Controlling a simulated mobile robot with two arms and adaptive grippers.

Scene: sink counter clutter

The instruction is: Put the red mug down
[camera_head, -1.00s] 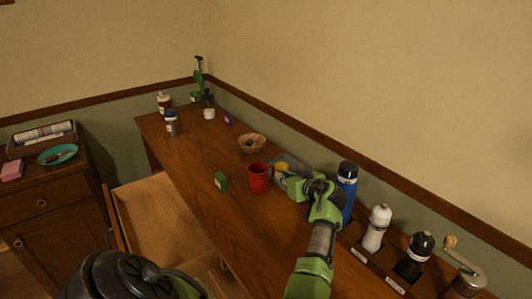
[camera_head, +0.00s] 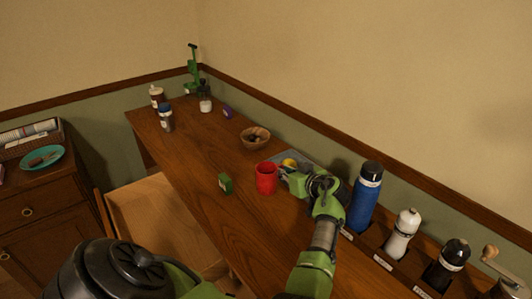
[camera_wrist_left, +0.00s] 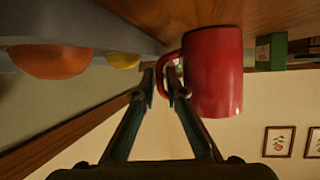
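The red mug (camera_head: 266,180) is upright at the middle of the wooden counter in the head view. My left gripper (camera_head: 285,174) is at its right side. In the left wrist view, which is upside down, the mug (camera_wrist_left: 214,75) has its handle towards my left gripper's fingertips (camera_wrist_left: 161,78). The fingers are close together, one on each side of the handle, and look shut on it. The mug's base is at or very near the counter top; I cannot tell whether it touches. My right gripper is not in view.
A grey tray (camera_head: 305,158) with a yellow item lies behind my left gripper. A green box (camera_head: 225,183) stands left of the mug, a wooden bowl (camera_head: 256,136) farther back. A blue bottle (camera_head: 364,200) is at the right. The counter's front left is clear.

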